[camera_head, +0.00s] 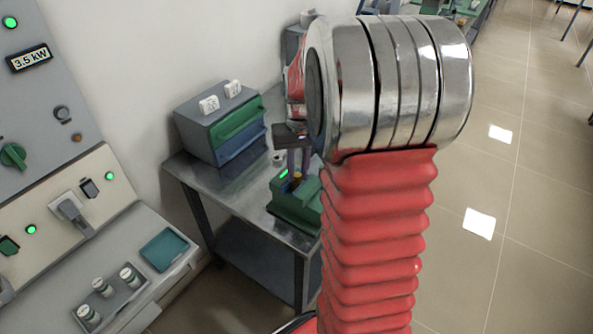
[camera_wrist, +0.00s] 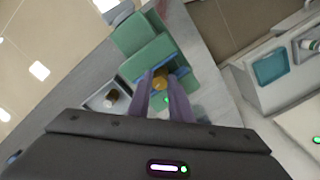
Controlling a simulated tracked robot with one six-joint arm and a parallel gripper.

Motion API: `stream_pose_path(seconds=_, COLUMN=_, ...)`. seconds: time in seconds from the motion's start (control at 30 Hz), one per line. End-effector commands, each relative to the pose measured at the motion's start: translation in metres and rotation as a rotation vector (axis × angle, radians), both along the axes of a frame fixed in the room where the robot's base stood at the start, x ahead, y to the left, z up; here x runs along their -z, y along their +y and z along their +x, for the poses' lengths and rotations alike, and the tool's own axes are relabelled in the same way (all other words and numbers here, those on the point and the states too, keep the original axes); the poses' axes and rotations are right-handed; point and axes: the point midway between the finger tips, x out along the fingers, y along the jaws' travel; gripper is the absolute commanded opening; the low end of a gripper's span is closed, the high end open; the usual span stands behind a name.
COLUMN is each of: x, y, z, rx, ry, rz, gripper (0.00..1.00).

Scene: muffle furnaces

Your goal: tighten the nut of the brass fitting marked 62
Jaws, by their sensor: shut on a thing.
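A small brass fitting (camera_head: 297,178) stands in a green block-like holder (camera_head: 292,205) on the metal side table. It also shows in the wrist view (camera_wrist: 160,83), between the tips of my purple fingers. My gripper (camera_head: 298,172) points down at it, with one finger on each side, and is shut on its nut. In the wrist view, my gripper (camera_wrist: 160,77) covers part of the fitting and of the green holder (camera_wrist: 150,58). I cannot read any number on the fitting. A green light shows beside the fingers.
A grey box with green and blue fronts (camera_head: 238,132) stands at the back of the metal table (camera_head: 195,176). Open tiled floor (camera_head: 520,200) lies at right.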

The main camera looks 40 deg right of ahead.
Motion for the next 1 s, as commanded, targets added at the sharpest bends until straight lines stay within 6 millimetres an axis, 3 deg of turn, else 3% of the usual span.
stream_pose_path(seconds=0.1, x=-0.0004, y=0.0069, z=0.0001, rx=-0.004, ry=0.000, rz=-0.001, gripper=0.00)
stream_pose_path(seconds=0.57, x=0.0000, y=-0.0013, z=-0.0006, rx=0.085, ry=0.004, rz=-0.002, gripper=0.00)
stream_pose_path(seconds=1.0, x=0.0000, y=-0.0013, z=0.0004, rx=0.413, ry=0.016, rz=-0.009, gripper=0.00)
